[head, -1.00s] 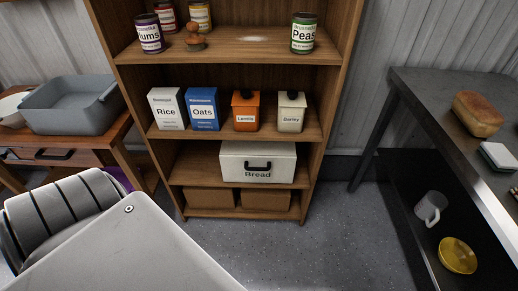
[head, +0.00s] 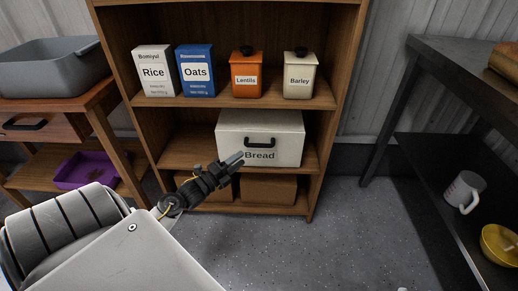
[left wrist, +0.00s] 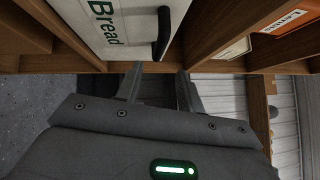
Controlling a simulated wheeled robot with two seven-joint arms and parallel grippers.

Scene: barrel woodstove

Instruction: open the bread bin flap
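The bread bin (head: 285,147) is a cream box marked "Bread" on a lower shelf in the head view, its front flap closed. Its black handle (head: 261,140) is across the upper front. My left gripper (head: 240,157) is in front of the bin's lower left, just below the handle. In the left wrist view the bin front (left wrist: 85,25) and the black handle (left wrist: 163,33) are ahead of my left gripper (left wrist: 160,80). Its two fingers are apart with nothing between them, and the handle is beyond the fingertips. My right gripper is not in view.
The wooden shelf unit (head: 125,60) frames the bin, with rice, oats, lentils and barley containers on the shelf above. Brown boxes (head: 268,188) sit below. A wooden table (head: 95,95) stands left and a dark metal table (head: 425,50) right. The floor (head: 330,235) between is clear.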

